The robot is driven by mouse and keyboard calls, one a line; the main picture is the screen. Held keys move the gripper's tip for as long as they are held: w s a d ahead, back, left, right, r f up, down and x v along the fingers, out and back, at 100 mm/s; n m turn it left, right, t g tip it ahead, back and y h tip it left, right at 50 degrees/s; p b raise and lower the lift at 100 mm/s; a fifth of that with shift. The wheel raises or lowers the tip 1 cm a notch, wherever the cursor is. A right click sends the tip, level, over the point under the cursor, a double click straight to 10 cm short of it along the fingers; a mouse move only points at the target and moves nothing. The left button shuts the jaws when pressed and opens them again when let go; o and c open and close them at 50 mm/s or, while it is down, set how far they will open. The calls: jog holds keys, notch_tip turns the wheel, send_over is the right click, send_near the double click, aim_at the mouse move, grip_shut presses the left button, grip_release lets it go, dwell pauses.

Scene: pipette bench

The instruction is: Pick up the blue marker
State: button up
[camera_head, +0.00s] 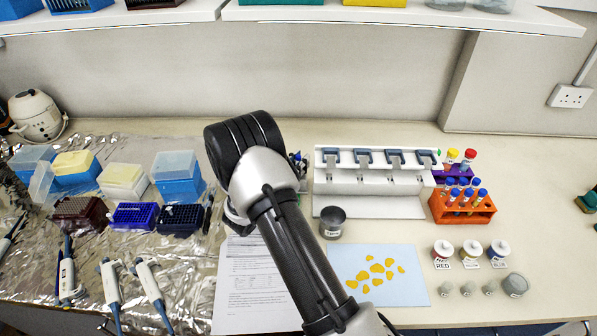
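No blue marker can be made out for certain. Some small blue and dark items (299,158) show just right of my arm, partly hidden behind it, and I cannot tell whether a marker is among them. My arm reaches up from the bottom middle over the bench, and its wrist end stands above the printed sheet.
A white pipette stand (370,185), an orange tube rack (462,207), a dark-lidded jar (332,222) and a pale blue mat (415,285) are right of my arm. Tip boxes (178,185) and several pipettes lie left on foil. A printed sheet (240,300) lies below. A shelf (400,15) overhangs behind.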

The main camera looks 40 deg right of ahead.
jog(key=shift+c, duration=0.5)
grip_shut()
notch_tip(320, 180, up, 20)
jog(key=p, duration=0.5)
